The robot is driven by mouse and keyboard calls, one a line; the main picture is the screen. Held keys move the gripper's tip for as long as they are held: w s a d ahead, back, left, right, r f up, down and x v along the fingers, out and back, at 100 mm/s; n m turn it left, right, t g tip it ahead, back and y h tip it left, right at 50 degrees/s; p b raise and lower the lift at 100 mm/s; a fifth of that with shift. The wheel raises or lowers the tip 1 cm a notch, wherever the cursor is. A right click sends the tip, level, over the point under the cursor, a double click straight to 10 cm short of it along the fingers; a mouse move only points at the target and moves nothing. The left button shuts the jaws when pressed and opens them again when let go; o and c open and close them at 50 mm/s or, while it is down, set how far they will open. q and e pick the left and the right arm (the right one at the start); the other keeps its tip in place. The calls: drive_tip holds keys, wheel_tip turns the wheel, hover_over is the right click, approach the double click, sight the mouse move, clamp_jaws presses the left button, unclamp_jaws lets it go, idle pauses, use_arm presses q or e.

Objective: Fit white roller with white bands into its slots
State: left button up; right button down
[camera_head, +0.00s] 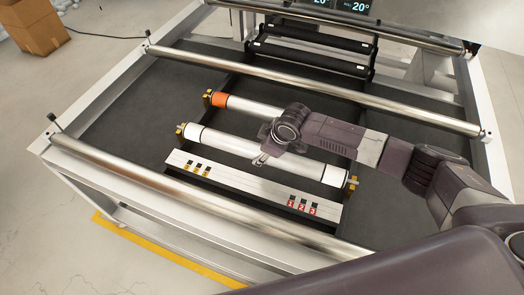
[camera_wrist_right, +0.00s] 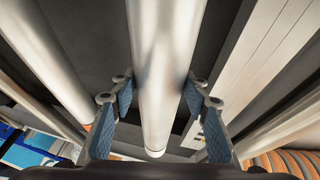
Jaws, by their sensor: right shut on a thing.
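The white roller with white bands (camera_head: 228,144) lies across the dark middle bay of the frame in the head view. A white band shows near each end, with brass-coloured end pieces beyond. Its middle is partly hidden by my right gripper (camera_head: 264,155), which reaches in from the right and is shut on it. In the right wrist view, the roller (camera_wrist_right: 163,75) runs between the two blue-padded fingers. I cannot tell whether its ends sit in the slots. My left gripper is not in view.
A parallel white roller with an orange band (camera_head: 220,99) lies just behind. A pale label bar (camera_head: 250,184) with numbered tags lies in front. Long steel rollers (camera_head: 310,88) cross the frame behind and in front. Black rollers (camera_head: 312,57) stand at the back; a cardboard box (camera_head: 32,25) is far left.

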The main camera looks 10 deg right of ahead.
drive_tip(key=shift+f+b, duration=0.45)
drive_tip(key=shift+f, duration=0.4)
drive_tip(key=c, duration=1.2)
unclamp_jaws()
drive_tip(key=shift+c, duration=0.2)
drive_tip(key=shift+o, duration=1.1)
drive_tip(key=shift+s+f, duration=0.1)
drive_tip(key=shift+f, duration=0.05)
drive_tip(key=v, duration=1.2)
